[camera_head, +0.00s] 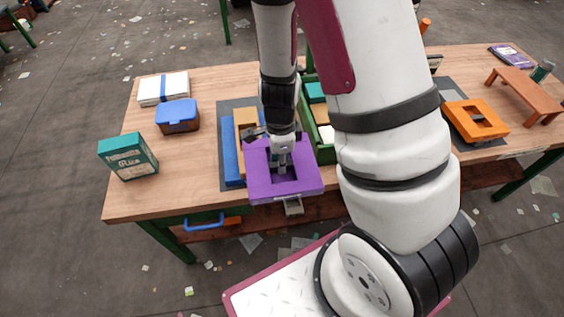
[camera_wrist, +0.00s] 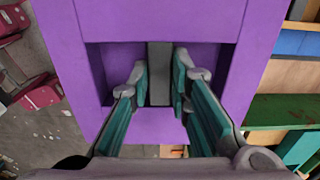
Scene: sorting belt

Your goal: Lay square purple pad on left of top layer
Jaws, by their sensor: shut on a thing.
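The square purple pad (camera_head: 309,178) is a frame with an opening and a grey bar across its middle. It also fills much of the wrist view (camera_wrist: 190,20). My gripper (camera_head: 282,166) reaches down into the opening and is shut on the grey bar, with a finger (camera_wrist: 158,82) on each side of it. The pad is held near the table's front edge, seemingly above it. Behind it and to its left is a stack with a blue piece (camera_head: 230,160) and a tan-orange piece (camera_head: 241,117) on a dark mat (camera_head: 225,112). The pad and my arm hide part of the stack.
A green crate (camera_head: 326,154) with coloured blocks stands right of the stack, partly behind my arm. A blue box (camera_head: 177,118), white stack (camera_head: 152,91) and teal carton (camera_head: 128,157) stand left. An orange frame (camera_head: 455,110) and small orange bench (camera_head: 520,84) are at the right.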

